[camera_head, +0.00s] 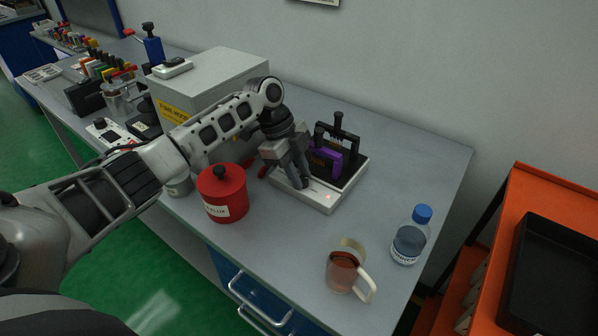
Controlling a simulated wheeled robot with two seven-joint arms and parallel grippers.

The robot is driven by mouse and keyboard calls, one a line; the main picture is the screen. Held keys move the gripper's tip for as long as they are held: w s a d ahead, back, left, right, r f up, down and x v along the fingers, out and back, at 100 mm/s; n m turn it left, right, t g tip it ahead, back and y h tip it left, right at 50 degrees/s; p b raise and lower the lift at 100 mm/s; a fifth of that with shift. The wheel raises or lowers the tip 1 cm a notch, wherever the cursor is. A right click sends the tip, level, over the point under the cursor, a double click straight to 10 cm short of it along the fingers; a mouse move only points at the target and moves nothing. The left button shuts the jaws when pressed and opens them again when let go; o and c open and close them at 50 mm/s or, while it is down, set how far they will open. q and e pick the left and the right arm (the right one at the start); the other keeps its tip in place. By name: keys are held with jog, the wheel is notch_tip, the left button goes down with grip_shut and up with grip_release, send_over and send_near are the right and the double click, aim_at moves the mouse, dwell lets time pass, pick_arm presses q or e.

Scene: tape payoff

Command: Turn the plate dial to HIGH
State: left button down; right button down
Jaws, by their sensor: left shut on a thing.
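A pale hot plate (322,199) sits on the bench, with a small red light at its front edge. A black rack-like holder with a purple piece (327,161) stands on its dark top. My left gripper (300,184) comes down over the left front part of the plate, fingers pointing down. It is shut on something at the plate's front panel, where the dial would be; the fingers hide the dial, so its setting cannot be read. My right gripper is not in view.
A red canister (222,192) stands left of the plate, close under my left arm. A glass mug of reddish liquid (345,268) and a water bottle (410,236) stand front right. A grey box (209,82) stands behind the arm. Bench right of the plate is clear.

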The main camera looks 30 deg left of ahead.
aim_at(307, 179)
pick_arm(q)
jog(key=c, duration=1.5)
grip_release()
jog(key=shift+r, duration=0.1)
jog(key=shift+r, duration=0.3)
notch_tip(307, 179, up, 3)
jog(key=shift+f+b, duration=0.15)
jog(key=shift+b, duration=0.4)
jog(key=s+d+r+b, duration=0.1)
jog(key=s+d+r, duration=0.5)
jog(key=s+r, duration=0.3)
jog(key=s, duration=0.3)
jog(key=shift+s+r, duration=0.3)
jog(key=shift+d, duration=0.1)
